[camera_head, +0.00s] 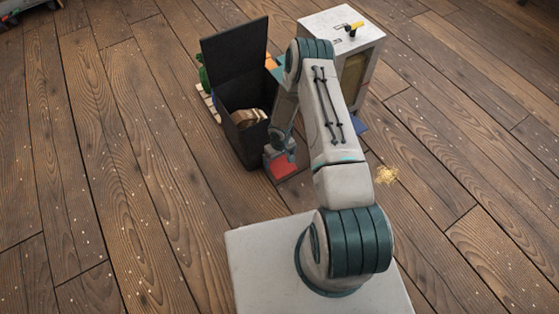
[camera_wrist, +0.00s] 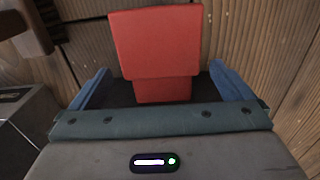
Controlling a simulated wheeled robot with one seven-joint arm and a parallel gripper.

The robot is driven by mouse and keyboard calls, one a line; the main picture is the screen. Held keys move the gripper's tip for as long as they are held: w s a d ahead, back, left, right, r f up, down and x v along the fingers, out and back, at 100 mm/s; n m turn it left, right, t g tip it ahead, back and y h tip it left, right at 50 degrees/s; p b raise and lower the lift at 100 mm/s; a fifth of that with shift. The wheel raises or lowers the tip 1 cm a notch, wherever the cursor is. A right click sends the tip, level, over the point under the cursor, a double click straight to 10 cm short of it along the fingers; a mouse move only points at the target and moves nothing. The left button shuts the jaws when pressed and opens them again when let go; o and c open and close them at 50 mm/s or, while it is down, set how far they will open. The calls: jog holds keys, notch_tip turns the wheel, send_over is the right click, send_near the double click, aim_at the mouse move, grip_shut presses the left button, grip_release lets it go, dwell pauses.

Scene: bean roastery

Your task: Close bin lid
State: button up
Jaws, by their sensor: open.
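A tall black bin (camera_head: 236,134) stands on the floor left of my arm. Its black lid (camera_head: 235,50) is open and stands upright at the back. A tan-brown thing (camera_head: 248,117) shows inside. My gripper (camera_head: 281,155) is low, close by the bin's right front side, with the lid beyond it. In the wrist view my gripper (camera_wrist: 160,70) is open, its blue fingers spread on either side of a red stepped piece (camera_wrist: 155,42). This red piece also shows in the head view (camera_head: 284,169). I cannot tell whether it belongs to the bin or whether the fingers touch it.
A white cabinet (camera_head: 352,52) with a yellow-and-black handle on top (camera_head: 352,29) stands right of the bin, partly behind my arm. Green and other coloured items lie behind the bin. A small heap of golden bits (camera_head: 386,174) lies on the wood floor.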

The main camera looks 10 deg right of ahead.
aim_at(279, 163)
notch_tip(279, 163, up, 8)
jog(key=p, duration=0.2)
jog(key=shift+a+r, duration=0.15)
